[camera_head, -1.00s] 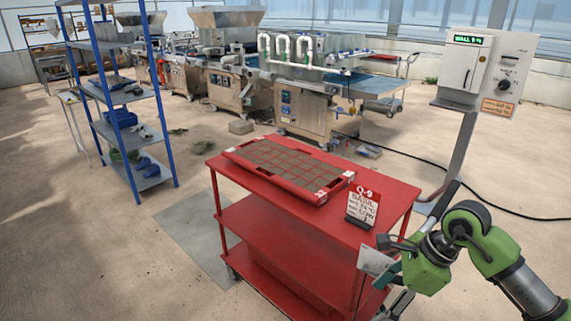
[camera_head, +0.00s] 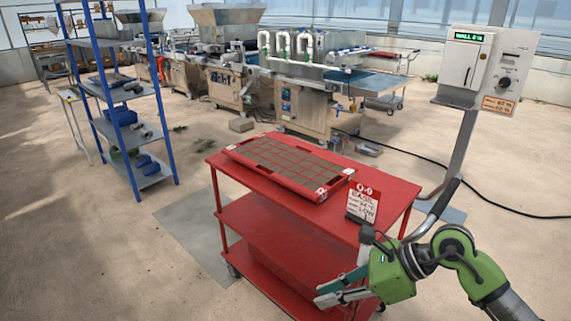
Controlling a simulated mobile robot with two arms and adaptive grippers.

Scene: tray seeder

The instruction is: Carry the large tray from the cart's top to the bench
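The large tray (camera_head: 234,153) is red with a grid of brown, soil-filled cells. It lies flat on the top of the red cart (camera_head: 375,190), toward the far left part of that top. My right gripper (camera_head: 319,296) is in front of the cart at the lower right, below the level of its top and apart from the tray. Its two fingers point left with a gap between them and nothing held. My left gripper is out of view. I cannot make out which surface is the bench.
A sign card (camera_head: 362,204) stands on the cart top near its right end. A post with a control box (camera_head: 484,75) is right of the cart. A blue shelf rack (camera_head: 136,135) stands left. Machines (camera_head: 304,105) line the back. Floor left of the cart is mostly clear.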

